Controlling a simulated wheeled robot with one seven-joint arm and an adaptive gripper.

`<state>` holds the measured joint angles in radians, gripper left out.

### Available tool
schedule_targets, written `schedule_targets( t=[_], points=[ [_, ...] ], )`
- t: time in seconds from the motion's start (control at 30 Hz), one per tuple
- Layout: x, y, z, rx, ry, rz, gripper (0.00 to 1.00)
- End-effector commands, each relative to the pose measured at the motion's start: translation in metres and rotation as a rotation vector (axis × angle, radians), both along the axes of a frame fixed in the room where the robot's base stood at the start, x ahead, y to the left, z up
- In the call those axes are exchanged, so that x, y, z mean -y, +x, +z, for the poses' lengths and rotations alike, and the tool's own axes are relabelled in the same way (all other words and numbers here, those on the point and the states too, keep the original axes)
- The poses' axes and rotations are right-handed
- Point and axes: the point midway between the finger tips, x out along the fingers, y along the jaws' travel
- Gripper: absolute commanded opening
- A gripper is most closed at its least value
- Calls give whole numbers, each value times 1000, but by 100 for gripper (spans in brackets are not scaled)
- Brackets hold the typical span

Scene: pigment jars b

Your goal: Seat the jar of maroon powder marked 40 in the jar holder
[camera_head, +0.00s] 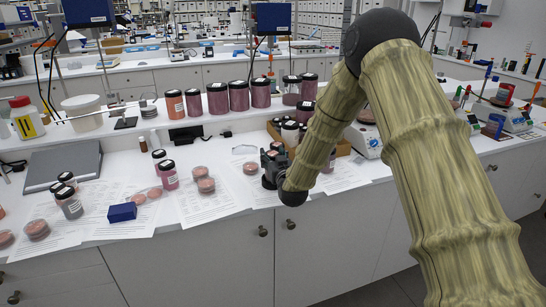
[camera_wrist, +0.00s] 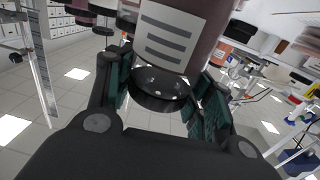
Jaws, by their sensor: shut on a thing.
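My gripper (camera_head: 271,172) is at the end of my arm, low over the front of the white bench, beside a brown box (camera_head: 344,149) of jars. In the wrist view its teal-padded fingers (camera_wrist: 163,92) are shut on a jar (camera_wrist: 207,25) with a black lid, a maroon edge and a pale label with grey bars. The lid end lies between the fingers. The held jar is mostly hidden in the head view, and I cannot read a number on it. I cannot tell for certain which thing is the jar holder.
A row of dark-lidded maroon jars (camera_head: 217,97) stands on the raised shelf behind. Petri dishes (camera_head: 206,185), a blue box (camera_head: 122,212), small jars (camera_head: 168,175) and papers cover the left front. A grey laptop-like slab (camera_head: 65,165) lies farther left. A balance (camera_head: 368,141) stands right.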

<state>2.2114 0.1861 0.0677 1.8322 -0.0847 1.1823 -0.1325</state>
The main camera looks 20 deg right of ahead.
Motion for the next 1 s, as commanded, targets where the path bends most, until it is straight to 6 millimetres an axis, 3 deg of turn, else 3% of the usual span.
schedule_targets(
  t=[1.0],
  points=[
    [0,0,-20,1,0,0,10]
  ],
)
